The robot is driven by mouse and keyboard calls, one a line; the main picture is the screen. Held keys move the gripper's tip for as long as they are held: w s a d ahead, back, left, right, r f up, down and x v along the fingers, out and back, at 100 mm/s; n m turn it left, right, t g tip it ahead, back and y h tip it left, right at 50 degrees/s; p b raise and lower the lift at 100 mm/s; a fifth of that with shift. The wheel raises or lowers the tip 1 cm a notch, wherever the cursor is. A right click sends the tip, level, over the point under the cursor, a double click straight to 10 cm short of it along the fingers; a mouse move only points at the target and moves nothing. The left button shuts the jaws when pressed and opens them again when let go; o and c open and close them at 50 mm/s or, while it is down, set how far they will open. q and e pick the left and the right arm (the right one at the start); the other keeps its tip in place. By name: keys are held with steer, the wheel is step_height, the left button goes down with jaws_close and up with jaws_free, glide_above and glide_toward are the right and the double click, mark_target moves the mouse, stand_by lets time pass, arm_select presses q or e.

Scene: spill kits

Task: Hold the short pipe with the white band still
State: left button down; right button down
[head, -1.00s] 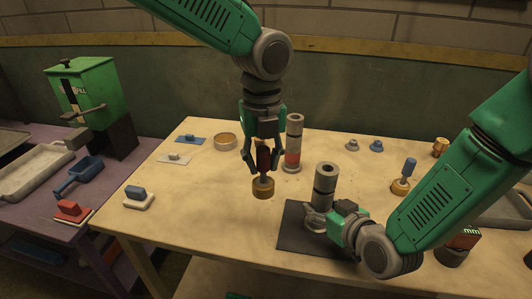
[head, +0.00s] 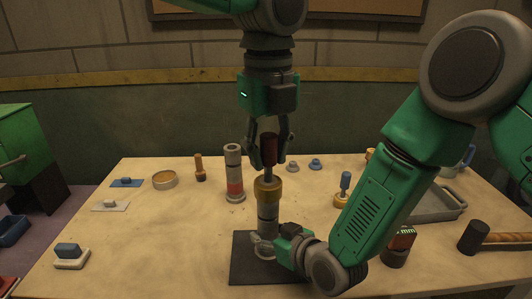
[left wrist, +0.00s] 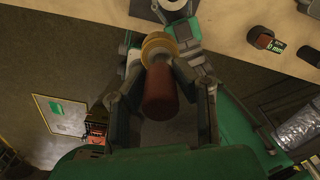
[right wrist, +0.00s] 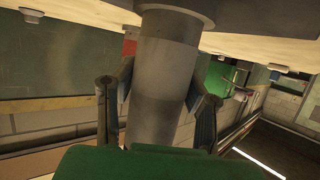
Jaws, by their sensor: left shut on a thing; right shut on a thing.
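The short pipe (head: 268,212) stands upright on a dark mat (head: 250,268); it is grey with a darker band, and I cannot make out a white band. My right gripper (head: 264,246) is shut around its lower part. In the right wrist view the pipe (right wrist: 160,85) runs between the fingers. My left gripper (head: 269,158) is shut on the dark red handle (head: 269,148) of a tool with a brass head (head: 267,190). The brass head is at the top of the pipe and hides its upper end; it also shows in the left wrist view (left wrist: 158,46).
A taller grey pipe with a red band (head: 234,175) stands behind left. The table's left middle is mostly clear.

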mark_target(268, 190)
arm_select(q)
steer(key=shift+w+f, duration=0.2)
steer(key=shift+f, duration=1.75)
steer(key=shift+w+f, duration=0.15)
steer(key=shift+f, duration=1.75)
steer(key=shift+w+f, duration=0.45)
steer(key=shift+f, duration=0.15)
steer(key=shift+d, duration=0.15)
steer(key=shift+w+d, duration=2.2)
steer(key=shift+d, duration=0.35)
steer(key=w+a, duration=0.5)
steer(key=w, duration=0.1)
